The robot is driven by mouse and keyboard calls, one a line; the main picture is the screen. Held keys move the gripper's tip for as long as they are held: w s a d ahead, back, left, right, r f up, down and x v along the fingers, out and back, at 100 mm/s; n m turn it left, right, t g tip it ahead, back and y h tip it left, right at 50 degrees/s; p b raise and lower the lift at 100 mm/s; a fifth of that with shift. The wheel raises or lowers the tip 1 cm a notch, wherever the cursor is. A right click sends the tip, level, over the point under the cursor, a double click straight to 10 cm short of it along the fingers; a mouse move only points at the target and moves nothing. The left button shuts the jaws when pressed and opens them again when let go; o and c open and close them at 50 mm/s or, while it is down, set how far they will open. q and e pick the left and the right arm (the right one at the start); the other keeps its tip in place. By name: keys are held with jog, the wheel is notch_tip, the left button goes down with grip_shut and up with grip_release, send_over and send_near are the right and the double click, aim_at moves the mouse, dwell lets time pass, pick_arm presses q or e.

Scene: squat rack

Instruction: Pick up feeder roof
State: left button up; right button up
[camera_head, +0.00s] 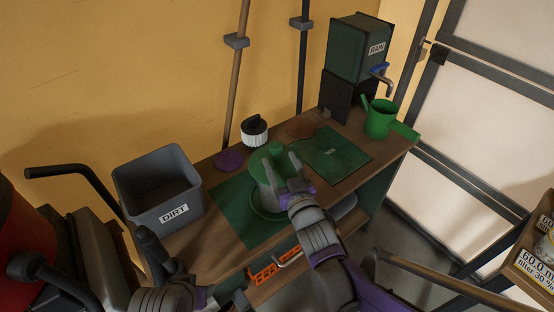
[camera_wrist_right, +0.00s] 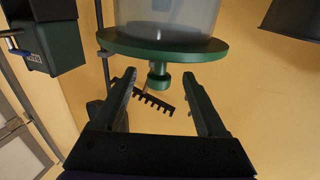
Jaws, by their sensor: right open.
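The green feeder roof (camera_head: 274,150) with its small knob shows at the top of the feeder on the green mat in the head view. In the wrist view, which appears upside down, the roof is a green disc (camera_wrist_right: 160,46) against a clear tube (camera_wrist_right: 165,15). Its knob (camera_wrist_right: 158,83) lies between the fingertips of my right gripper (camera_head: 281,164). The right gripper is open, with a gap on both sides of the knob. My left gripper (camera_head: 156,255) seems to be the dark shape at the lower left; its fingers are unclear.
A grey DIRT bin (camera_head: 160,190) stands on the bench's left end. A RAIN tank (camera_head: 356,50) and a green watering can (camera_head: 379,120) are at the far right. A purple disc (camera_head: 229,161) and a black-and-white item (camera_head: 254,131) lie behind the feeder. Tool poles stand along the wall.

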aim_at(272, 144)
jog(key=x, duration=0.7)
jog(key=shift+w+r, duration=0.1)
jog(key=shift+w, duration=0.05)
grip_shut()
